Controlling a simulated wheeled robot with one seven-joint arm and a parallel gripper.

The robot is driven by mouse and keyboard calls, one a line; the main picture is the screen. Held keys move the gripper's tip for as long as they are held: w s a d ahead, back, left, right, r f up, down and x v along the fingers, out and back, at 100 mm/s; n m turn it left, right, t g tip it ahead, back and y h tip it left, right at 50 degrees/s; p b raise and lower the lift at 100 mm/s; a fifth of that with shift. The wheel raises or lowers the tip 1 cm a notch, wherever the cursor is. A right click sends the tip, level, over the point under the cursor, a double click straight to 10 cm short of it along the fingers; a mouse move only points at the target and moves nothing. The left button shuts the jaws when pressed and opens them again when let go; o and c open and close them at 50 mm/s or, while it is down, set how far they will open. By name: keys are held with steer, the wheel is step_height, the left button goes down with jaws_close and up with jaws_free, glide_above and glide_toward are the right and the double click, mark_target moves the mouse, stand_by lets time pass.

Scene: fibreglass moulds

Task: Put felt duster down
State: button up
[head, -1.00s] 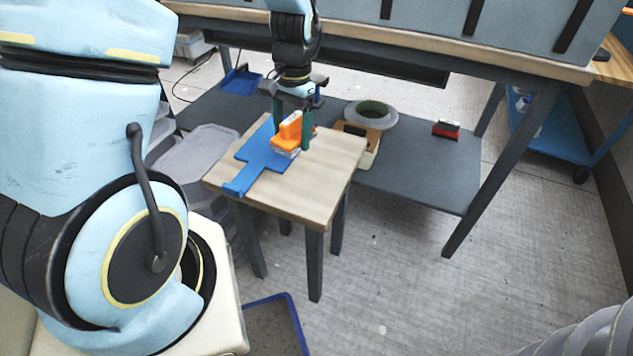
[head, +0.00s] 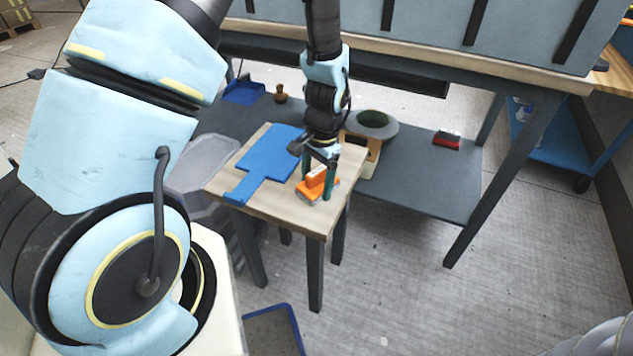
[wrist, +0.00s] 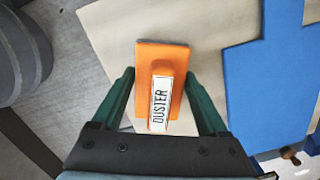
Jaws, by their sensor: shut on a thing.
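The felt duster (head: 318,187) is orange with a white label reading DUSTER on its grip. It is at the right front part of the small wooden table (head: 293,216). In the wrist view the duster (wrist: 174,62) lies between the two green fingers of my gripper (wrist: 164,100), over bare tabletop. I cannot tell for certain whether its underside touches the wood.
A blue paddle-shaped board (head: 268,156) lies on the table left of the duster. A grey tub (head: 203,160) stands left of the table.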

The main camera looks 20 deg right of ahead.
mark_target(321, 168)
steer(key=shift+f, duration=0.2)
steer(key=o, duration=1.3)
steer(key=shift+o, duration=0.2)
steer(key=r, duration=0.4)
steer(key=d+r, duration=0.1)
steer(key=r, duration=0.7)
steer(key=shift+w+d+r, duration=0.1)
steer(key=shift+w+d, duration=0.05)
steer(key=shift+w, duration=0.2)
steer(key=a+r+n, duration=0.3)
steer(key=a+n, duration=0.1)
steer(key=a, duration=0.4)
steer(key=a+r+n+t+h, duration=0.1)
steer(key=a+r+n, duration=0.2)
steer(key=a, duration=0.6)
steer(key=a+r+n+t, duration=0.1)
steer(key=a+n, duration=0.3)
steer(key=a, duration=0.5)
steer(key=shift+w+a+r+n, duration=0.15)
steer(key=shift+w+r+n, duration=0.25)
steer(key=shift+r, duration=0.5)
